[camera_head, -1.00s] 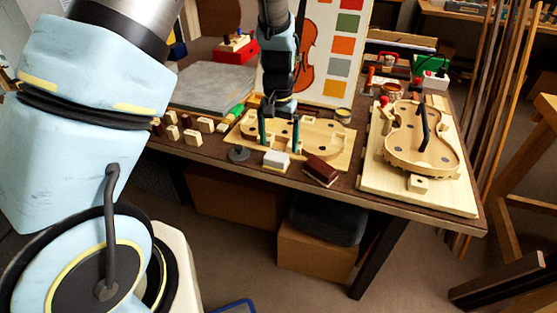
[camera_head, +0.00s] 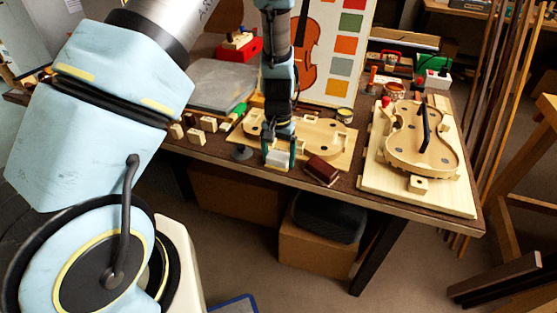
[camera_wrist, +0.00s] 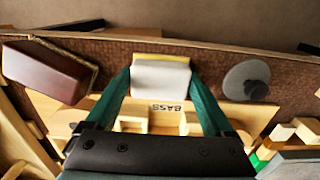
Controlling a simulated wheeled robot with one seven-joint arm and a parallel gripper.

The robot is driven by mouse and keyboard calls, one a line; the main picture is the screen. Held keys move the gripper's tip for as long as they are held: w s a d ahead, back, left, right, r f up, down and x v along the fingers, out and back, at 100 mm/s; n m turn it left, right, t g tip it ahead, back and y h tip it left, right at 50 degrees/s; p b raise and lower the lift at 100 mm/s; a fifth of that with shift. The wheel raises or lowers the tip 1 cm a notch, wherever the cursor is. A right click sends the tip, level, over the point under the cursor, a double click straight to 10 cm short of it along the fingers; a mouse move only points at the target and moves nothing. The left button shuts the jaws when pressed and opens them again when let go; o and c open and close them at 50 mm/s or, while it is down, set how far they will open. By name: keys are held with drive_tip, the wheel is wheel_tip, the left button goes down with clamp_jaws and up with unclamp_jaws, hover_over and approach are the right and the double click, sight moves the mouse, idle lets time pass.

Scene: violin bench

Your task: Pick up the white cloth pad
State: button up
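The white cloth pad (camera_head: 277,162) lies at the front edge of the bench, a small pale block shape. In the wrist view the pad (camera_wrist: 161,78) is at upper middle, with a yellowish strip along its far edge. My gripper (camera_head: 278,156) points down over it, one dark green finger on each side. In the wrist view the gripper's fingertips (camera_wrist: 161,72) flank the pad's left and right sides. They are spread about the pad's width, and I cannot see for sure whether they touch it. The pad appears still on the bench.
A dark red-brown block (camera_head: 321,170) lies right of the pad, and a round grey disc (camera_head: 241,153) lies left. A wooden violin form (camera_head: 325,139) sits just behind. Another board with a violin body (camera_head: 420,140) is farther right. Small wooden blocks (camera_head: 195,136) stand left.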

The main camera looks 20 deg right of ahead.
sight(279, 156)
drive_tip(key=c, duration=0.9)
drive_tip(key=shift+r+b, duration=0.95)
drive_tip(key=shift+r, duration=4.1)
drive_tip(key=shift+c, duration=0.2)
drive_tip(key=o, duration=0.9)
drive_tip(key=shift+c, duration=0.2)
drive_tip(key=c, duration=0.6)
